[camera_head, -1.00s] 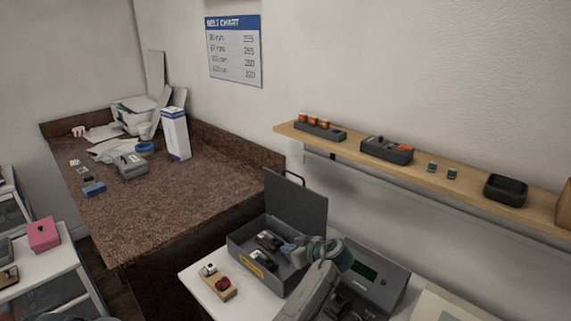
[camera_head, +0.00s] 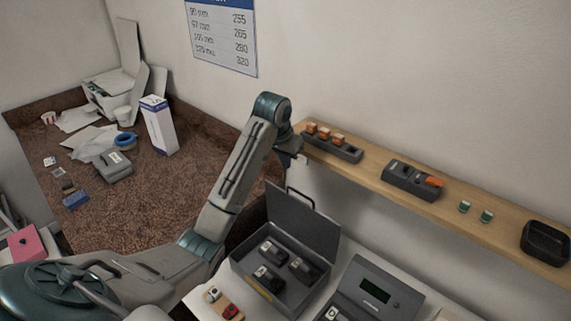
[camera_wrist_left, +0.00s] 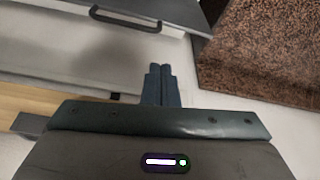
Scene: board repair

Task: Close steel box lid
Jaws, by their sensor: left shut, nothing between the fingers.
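The steel box (camera_head: 247,277) stands on the white table, its grey lid (camera_head: 305,226) raised upright at the back. Three dark devices lie inside the box. My left arm reaches over from the left, and its gripper (camera_head: 290,148) is above and behind the lid, near the shelf's left end. In the left wrist view the shut, empty fingers (camera_wrist_left: 161,72) point toward the lid (camera_wrist_left: 180,8) and its handle (camera_wrist_left: 137,20), apart from both. My right gripper is not in view.
A wooden shelf (camera_head: 470,222) on the wall holds trays and small parts close to my left gripper. A grey device with a display (camera_head: 376,290) stands right of the box. A wooden block with red and white parts (camera_head: 222,304) lies in front. A brown counter (camera_head: 120,215) is at left.

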